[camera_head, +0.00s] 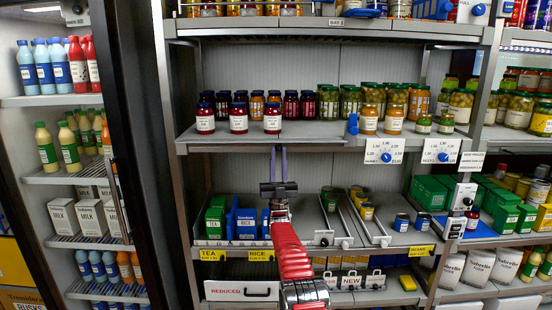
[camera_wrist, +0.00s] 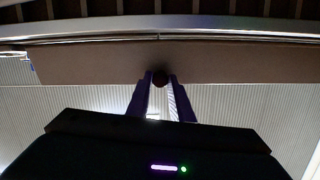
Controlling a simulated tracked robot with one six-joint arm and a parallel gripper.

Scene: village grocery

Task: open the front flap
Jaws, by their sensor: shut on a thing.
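My gripper (camera_head: 278,150) points up in front of the tea and rice bay, its purple fingertips at the front edge of the middle shelf. In the wrist view the fingers (camera_wrist: 160,80) are close together on a small dark round knob (camera_wrist: 160,80) against a long beige-brown panel (camera_wrist: 230,64). The panel looks like the flap, and it runs nearly level across the view. A separate white panel marked REDUCED (camera_head: 241,291), with a dark handle, is low on the shelf unit.
Jars (camera_head: 272,118) stand on the shelf just above the fingertips. Tea boxes (camera_head: 215,218) and rice packs (camera_head: 246,219) stand below left of them. Metal chutes with small jars (camera_head: 367,211) are to the right. A glass-doored cooler (camera_head: 122,190) stands at the left.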

